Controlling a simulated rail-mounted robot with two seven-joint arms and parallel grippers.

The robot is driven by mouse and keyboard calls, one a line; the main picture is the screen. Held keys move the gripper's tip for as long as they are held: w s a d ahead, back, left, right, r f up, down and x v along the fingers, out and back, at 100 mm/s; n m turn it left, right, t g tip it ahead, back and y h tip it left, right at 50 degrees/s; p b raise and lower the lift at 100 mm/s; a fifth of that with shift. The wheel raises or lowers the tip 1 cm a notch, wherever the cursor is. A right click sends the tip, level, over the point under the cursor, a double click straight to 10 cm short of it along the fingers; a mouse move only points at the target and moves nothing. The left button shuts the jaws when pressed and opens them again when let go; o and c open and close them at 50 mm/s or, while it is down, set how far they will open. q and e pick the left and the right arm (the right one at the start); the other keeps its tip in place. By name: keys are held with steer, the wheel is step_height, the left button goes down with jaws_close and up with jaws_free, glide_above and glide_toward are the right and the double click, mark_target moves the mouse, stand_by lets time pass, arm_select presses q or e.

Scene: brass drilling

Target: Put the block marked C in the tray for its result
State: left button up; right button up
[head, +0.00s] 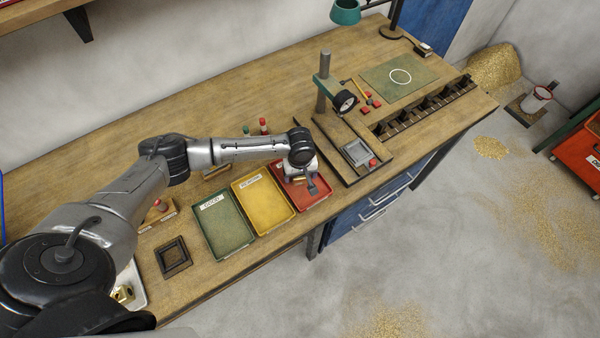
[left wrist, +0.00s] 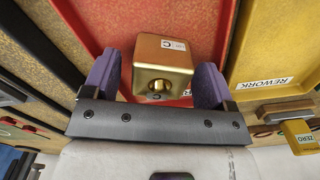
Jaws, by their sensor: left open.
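The gripper is open, with a finger on each side of the block. In the head view my left gripper (head: 308,184) is low over the red tray (head: 316,196), whose label is mostly hidden. The yellow tray (head: 262,204) reads REWORK and the green tray (head: 225,228) reads GOOD. My right gripper is not in view.
A stand with a dial gauge (head: 345,101) and a square grey plate (head: 357,152) stand right of the trays. A dark square frame (head: 173,257) lies left of them. Another brass piece (head: 122,293) is at the lower left. The bench back is mostly clear.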

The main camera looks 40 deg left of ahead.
arm_select(q)
step_height(320, 180, up, 12)
steer(key=p, duration=0.1)
steer(key=s+d+f+m, duration=0.1)
steer(key=s+d, duration=0.1)
steer(key=d, duration=0.1)
steer(key=s+d+f+m, duration=0.2)
steer(key=s+d+f+m+h, duration=0.1)
steer(key=s+d+m, duration=0.1)
steer(key=d, duration=0.1)
steer(key=shift+d+f+t, duration=0.35)
steer(key=shift+t, duration=0.05)
steer(key=s+d+f+m+t+h, duration=0.1)
steer(key=s+d+m, duration=0.2)
steer(key=s, duration=0.4)
steer(key=s+d+f+m+t, duration=0.1)
steer(key=s+d+m, duration=0.15)
steer(key=s, duration=0.35)
steer(key=s+a+r+m+y, duration=0.1)
steer(key=s+a+m, duration=0.1)
steer(key=s+a, duration=0.3)
steer(key=s, duration=0.3)
steer(key=shift+s+a+r+t+y, duration=0.15)
steer(key=shift+t+y, duration=0.25)
